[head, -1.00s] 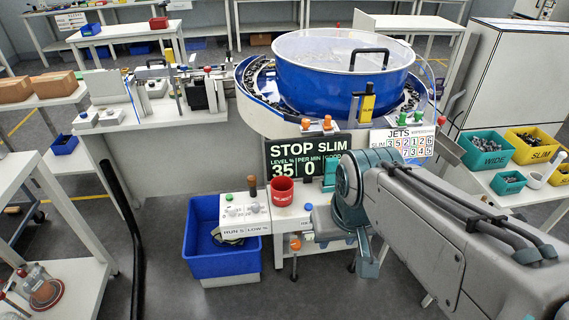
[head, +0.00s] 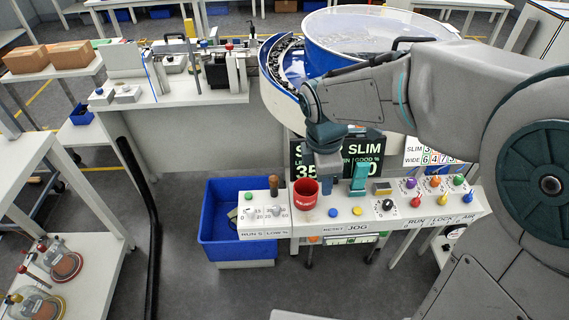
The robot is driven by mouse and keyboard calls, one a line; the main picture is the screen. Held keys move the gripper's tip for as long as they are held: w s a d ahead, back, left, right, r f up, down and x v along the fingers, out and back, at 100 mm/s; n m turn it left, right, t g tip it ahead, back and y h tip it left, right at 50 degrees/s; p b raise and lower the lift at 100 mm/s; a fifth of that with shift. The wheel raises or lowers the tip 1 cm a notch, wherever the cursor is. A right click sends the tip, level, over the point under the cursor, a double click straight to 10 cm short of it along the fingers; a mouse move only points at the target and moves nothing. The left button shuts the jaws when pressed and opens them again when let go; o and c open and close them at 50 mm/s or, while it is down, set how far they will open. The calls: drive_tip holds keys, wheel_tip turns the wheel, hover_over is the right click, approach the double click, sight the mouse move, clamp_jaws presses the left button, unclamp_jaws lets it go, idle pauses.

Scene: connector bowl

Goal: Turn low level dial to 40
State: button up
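The low level dial (head: 277,211) is a small pale knob on the left end of the white control panel, above the "LOW %" label. Numbers ring it, but its pointer is too small to read. A similar run dial (head: 252,212) sits just left of it, above "RUN S". My gripper (head: 328,182) hangs downward over the panel, right of the dial and behind or beside the red cup, apart from the dial. Its fingertips are partly hidden, and I cannot tell how far apart they are. The display (head: 312,160) behind is partly covered by my arm; "SLIM" and "35" show.
The red cup (head: 306,194) stands between the dial and my gripper. A brown-handled item (head: 273,185) rises behind the dial. Coloured buttons and knobs line the panel's right side. A blue bin (head: 213,247) is below left. The blue bowl (head: 340,45) is behind.

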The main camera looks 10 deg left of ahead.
sight(276, 208)
drive_tip(key=w+a+f+n+g+p, duration=0.1)
drive_tip(key=w+a+f+n, duration=0.15)
drive_tip(key=a+n, duration=0.85)
drive_tip(key=shift+y, duration=0.4)
drive_tip(key=f, duration=1.4)
drive_tip(key=shift+s+a, duration=0.1)
drive_tip(key=shift+s, duration=0.2)
clamp_jaws()
